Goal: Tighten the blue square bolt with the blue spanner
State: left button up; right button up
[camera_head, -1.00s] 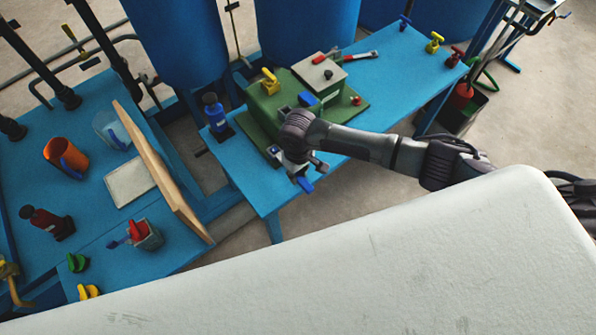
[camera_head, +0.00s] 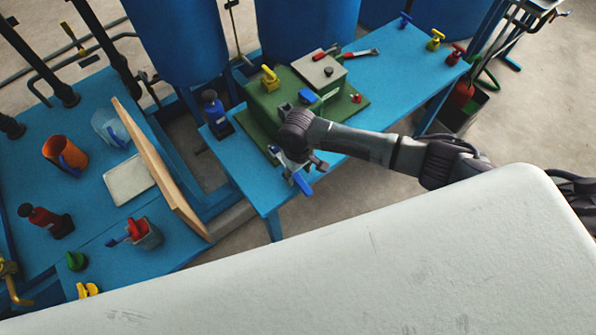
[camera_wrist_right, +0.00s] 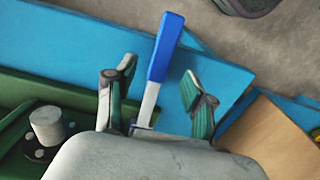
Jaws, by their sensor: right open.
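The blue spanner (camera_head: 302,183) is at the near edge of the green base on the blue table. In the right wrist view its blue handle (camera_wrist_right: 165,48) and silver shank (camera_wrist_right: 147,104) lie between my open fingers, with gaps on both sides; its jaw end is hidden behind my wrist. My right gripper (camera_head: 305,163) is over the spanner at the table's edge, and its fingers also show in the right wrist view (camera_wrist_right: 160,88). A small blue part (camera_head: 306,96), perhaps the blue square bolt, is on the green block. My left gripper is out of view.
The green block (camera_head: 268,103) stands left of my right wrist, with a blue bottle (camera_head: 214,112) beside it. Red-handled tools (camera_head: 347,54) lie behind. A wooden board (camera_head: 160,165) rises at left. The table's right part (camera_head: 395,85) is mostly clear.

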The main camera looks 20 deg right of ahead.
aim_at(298, 178)
notch_tip(298, 178, up, 12)
jog(key=shift+f, duration=0.2)
